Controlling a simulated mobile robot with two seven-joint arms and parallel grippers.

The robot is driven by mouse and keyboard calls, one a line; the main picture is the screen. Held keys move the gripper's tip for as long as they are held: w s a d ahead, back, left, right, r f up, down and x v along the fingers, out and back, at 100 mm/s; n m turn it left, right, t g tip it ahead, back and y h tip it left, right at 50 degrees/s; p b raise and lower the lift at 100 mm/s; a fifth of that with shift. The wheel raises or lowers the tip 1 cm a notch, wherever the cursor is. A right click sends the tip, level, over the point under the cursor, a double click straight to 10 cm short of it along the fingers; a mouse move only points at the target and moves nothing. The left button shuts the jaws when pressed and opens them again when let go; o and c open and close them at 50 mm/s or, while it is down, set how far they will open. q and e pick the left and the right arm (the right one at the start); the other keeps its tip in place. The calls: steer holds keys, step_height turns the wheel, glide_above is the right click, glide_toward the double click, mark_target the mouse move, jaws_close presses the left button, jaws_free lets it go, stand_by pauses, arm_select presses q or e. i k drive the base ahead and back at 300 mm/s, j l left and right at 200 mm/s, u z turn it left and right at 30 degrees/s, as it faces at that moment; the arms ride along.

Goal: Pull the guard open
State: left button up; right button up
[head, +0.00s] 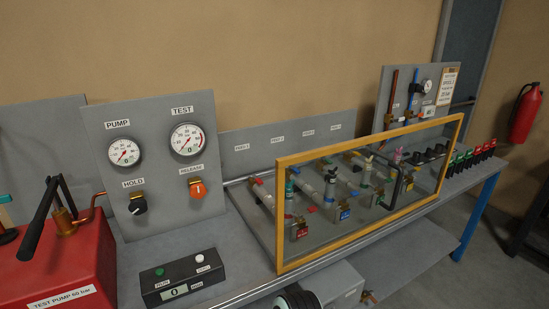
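The guard (283,209) is a clear panel in a yellow frame. It stands upright along the front of the bench, before a row of pipes and valves (330,178) that show through it. A black bar-shaped handle (397,188) shows at the right half of the panel. The guard looks closed across the valves. Neither of my grippers is in view.
A red test pump (62,262) with a black lever stands at left, beside a grey gauge panel (150,165). A black counter box (182,277) sits left of the guard. Red and green items (470,160) line the bench's right end.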

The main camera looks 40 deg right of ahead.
mark_target(280, 268)
steer(key=z, duration=2.25)
